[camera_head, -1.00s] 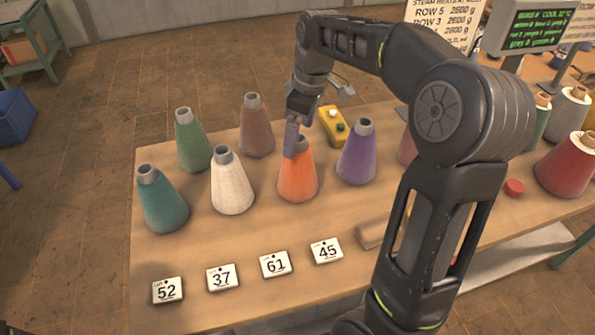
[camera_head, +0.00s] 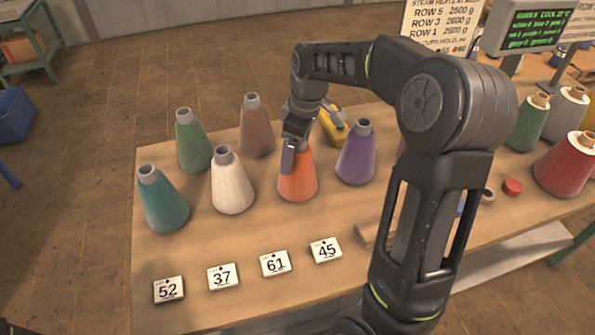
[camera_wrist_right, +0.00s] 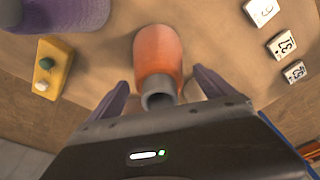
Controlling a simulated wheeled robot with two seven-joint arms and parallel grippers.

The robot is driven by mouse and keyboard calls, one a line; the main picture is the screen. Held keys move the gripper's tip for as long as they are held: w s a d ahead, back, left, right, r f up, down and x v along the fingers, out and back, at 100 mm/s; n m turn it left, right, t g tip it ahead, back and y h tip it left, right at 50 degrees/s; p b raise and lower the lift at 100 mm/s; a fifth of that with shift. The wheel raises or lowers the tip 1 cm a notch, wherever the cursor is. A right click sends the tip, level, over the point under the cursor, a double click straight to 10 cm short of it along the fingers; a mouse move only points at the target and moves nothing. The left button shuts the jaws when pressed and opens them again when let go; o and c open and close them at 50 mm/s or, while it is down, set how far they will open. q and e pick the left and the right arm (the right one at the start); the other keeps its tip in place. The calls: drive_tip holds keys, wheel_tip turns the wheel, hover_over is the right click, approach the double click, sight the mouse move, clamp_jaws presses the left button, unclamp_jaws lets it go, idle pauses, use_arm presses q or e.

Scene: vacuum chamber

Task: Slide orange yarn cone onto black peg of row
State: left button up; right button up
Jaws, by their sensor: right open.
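The orange yarn cone (camera_head: 297,178) stands upright on the table, in the front middle of the group of cones. My right gripper (camera_head: 289,158) is at the cone's top, its finger hiding part of the tip. In the right wrist view, the orange cone (camera_wrist_right: 158,60) lies between the two spread fingers of my right gripper (camera_wrist_right: 162,92), its grey tube end pointing toward the palm. The fingers are open with gaps on both sides of the cone. No black peg can be made out. My left gripper is not in view.
White (camera_head: 232,182), purple (camera_head: 356,155), teal (camera_head: 163,203), green (camera_head: 193,143) and brown (camera_head: 256,128) cones stand close around. A yellow button box (camera_head: 334,122) sits behind. Number cards (camera_head: 275,263) lie in front, with bare table between.

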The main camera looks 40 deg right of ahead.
drive_tip(key=shift+c, duration=0.4)
clamp_jaws()
idle(0.9)
